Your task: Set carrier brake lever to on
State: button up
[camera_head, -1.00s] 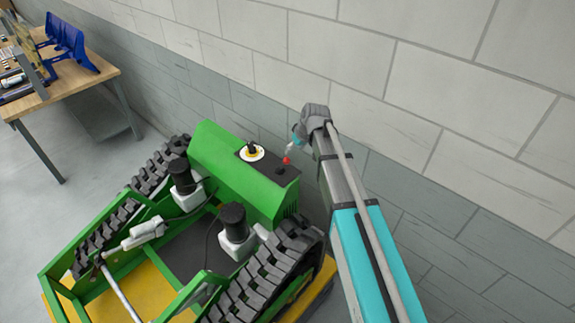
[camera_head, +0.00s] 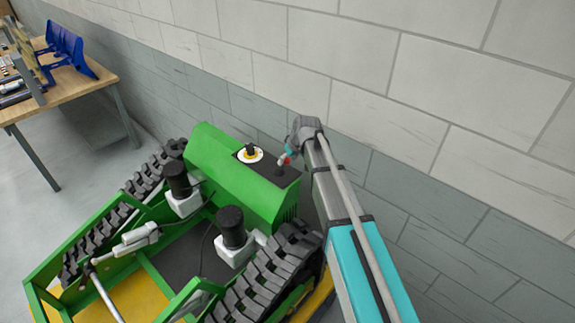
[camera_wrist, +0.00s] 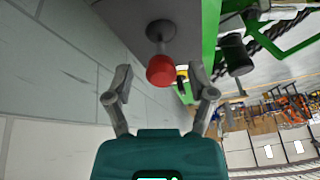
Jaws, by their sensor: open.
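The green tracked carrier (camera_head: 225,180) stands beside the wall. On its dark top panel (camera_head: 278,172) is the brake lever, with a red knob (camera_head: 284,160) on a short stem, next to a round yellow-and-white dial with a black knob (camera_head: 250,153). In the wrist view the lever's red knob (camera_wrist: 161,71) sits between and just beyond the fingertips of my gripper (camera_wrist: 160,78). The jaws are open, one finger on each side, and I see no contact. In the head view my gripper (camera_head: 288,154) is small and partly hidden at the lever.
The grey block wall (camera_head: 350,110) runs close behind the carrier and my arm. The carrier's black tracks (camera_head: 265,275) and two black-topped cylinders (camera_head: 232,226) stand in front. A wooden workbench (camera_head: 70,84) with blue bins is at the far left, with open floor between.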

jog(key=shift+a+f, duration=0.2)
jog(key=shift+f, duration=0.15)
grip_shut()
dwell(0.3)
